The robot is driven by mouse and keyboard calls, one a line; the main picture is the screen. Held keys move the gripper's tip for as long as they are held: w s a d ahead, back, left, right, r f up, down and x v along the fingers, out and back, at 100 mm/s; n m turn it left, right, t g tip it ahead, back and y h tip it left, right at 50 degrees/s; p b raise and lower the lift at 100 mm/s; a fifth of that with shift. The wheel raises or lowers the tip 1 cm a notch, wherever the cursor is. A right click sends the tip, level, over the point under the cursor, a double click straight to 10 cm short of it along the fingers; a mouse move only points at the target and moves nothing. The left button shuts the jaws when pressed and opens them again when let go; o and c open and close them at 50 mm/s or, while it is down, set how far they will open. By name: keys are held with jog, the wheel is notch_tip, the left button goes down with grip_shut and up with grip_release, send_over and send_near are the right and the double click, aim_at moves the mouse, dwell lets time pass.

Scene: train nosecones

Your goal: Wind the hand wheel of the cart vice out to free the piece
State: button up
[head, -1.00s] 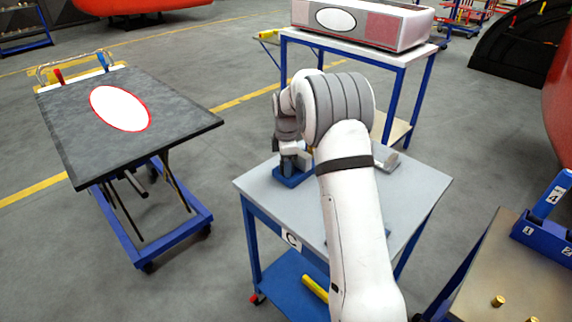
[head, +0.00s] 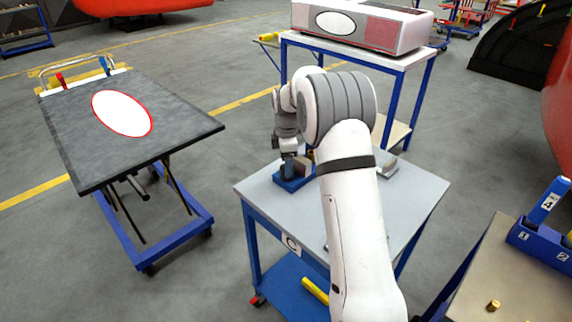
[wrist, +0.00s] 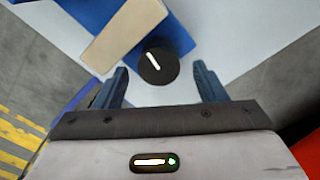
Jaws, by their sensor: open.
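The blue vice (head: 289,181) stands on the grey top of the cart (head: 262,199), partly hidden by my arm. In the wrist view its blue body (wrist: 105,18) shows at the top, with a tan piece (wrist: 124,34) lying across it. The black round hand wheel (wrist: 158,66) with a white mark sits beside the piece. My gripper (wrist: 160,86) is open, with its two dark fingers on either side of the wheel and a gap to each. In the head view my gripper (head: 288,158) is just above the vice. Whether the jaws still press on the piece is unclear.
A grey metal part (head: 389,168) lies on the cart top right of my arm. A dark-topped lift table (head: 150,110) stands left. A table with a white-and-red box (head: 362,27) stands behind. A bench with a blue numbered holder (head: 543,228) is at right.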

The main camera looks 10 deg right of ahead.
notch_tip(320, 180, up, 5)
jog(key=shift+f+p, duration=0.2)
jog(key=shift+p, duration=1)
